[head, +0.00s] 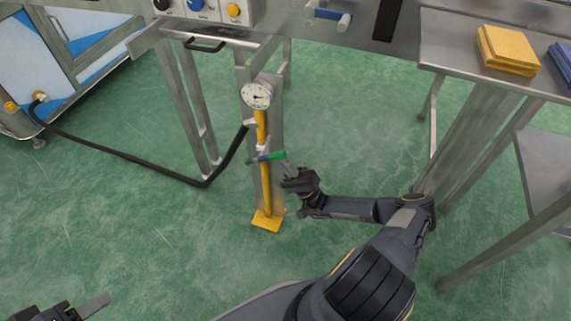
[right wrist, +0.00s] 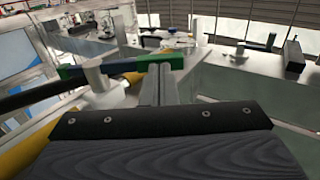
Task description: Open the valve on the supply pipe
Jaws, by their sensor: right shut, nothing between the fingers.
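The yellow supply pipe (head: 266,190) stands upright against a grey metal post, with a round dial gauge (head: 256,95) at its top. The valve's green handle (head: 268,157) lies crosswise to the pipe, close to level. In the right wrist view the green handle (right wrist: 130,66) runs across just beyond my fingertips. My right gripper (head: 286,163) is shut and empty at the handle's right end; I cannot tell whether it touches. Its closed fingers also show in the right wrist view (right wrist: 156,82). My left gripper (head: 88,308) is partly visible at the bottom left, away from the pipe.
A black hose (head: 130,163) runs from the blue-and-white cabinet (head: 85,45) at left to the pipe. A steel bench (head: 445,45) with a stack of yellow pads (head: 508,50) stands at right. The green floor (head: 130,220) around the pipe's foot is clear.

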